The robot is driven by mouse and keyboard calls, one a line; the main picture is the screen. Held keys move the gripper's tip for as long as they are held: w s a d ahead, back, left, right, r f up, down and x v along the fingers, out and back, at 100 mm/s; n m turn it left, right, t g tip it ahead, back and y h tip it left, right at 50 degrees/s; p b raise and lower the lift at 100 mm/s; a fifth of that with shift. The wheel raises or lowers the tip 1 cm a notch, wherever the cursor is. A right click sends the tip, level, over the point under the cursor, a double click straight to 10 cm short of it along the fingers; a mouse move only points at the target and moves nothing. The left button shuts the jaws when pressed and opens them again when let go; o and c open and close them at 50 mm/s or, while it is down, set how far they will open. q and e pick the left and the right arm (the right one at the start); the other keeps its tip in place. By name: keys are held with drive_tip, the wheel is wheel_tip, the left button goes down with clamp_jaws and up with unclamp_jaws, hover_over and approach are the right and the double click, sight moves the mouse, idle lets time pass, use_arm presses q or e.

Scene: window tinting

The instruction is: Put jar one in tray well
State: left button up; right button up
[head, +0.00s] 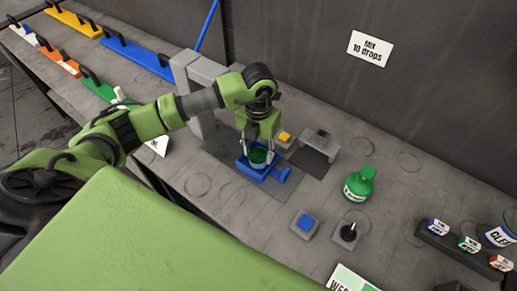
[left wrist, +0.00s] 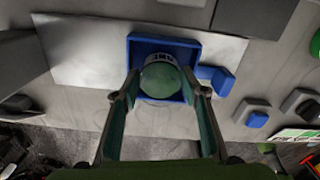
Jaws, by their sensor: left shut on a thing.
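A small jar with a green top (head: 258,156) is at the blue tray (head: 284,175) on the bench. The jar (left wrist: 161,77) also shows in the left wrist view, within the outline of the tray's square well (left wrist: 190,41). My left gripper (head: 259,151) points down and is shut on the jar, with one finger on each side of it. Whether the jar's base touches the well floor is hidden. My right gripper is not in view.
A green bottle (head: 359,183) stands right of the tray. A blue button box (head: 305,223) and a black knob box (head: 347,234) sit in front. A grey post (head: 196,85) stands behind left. A rack of small labelled bottles (head: 452,247) is at far right.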

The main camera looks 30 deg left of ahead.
use_arm(q)
drive_tip(key=shift+f, duration=0.1)
drive_tip(key=o, duration=1)
drive_tip(key=shift+o, duration=1.2)
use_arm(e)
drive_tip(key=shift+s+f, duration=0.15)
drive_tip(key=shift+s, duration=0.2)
use_arm(q)
drive_tip(key=shift+r, duration=0.2)
drive_tip(key=shift+w+r+b, duration=0.1)
drive_tip(key=shift+r+b, duration=0.2)
drive_tip(key=shift+r, duration=0.05)
wheel_tip(320, 180, up, 10)
drive_tip(key=b, duration=0.3)
drive_tip(key=shift+f, duration=0.1)
drive_tip(key=shift+r, duration=0.7)
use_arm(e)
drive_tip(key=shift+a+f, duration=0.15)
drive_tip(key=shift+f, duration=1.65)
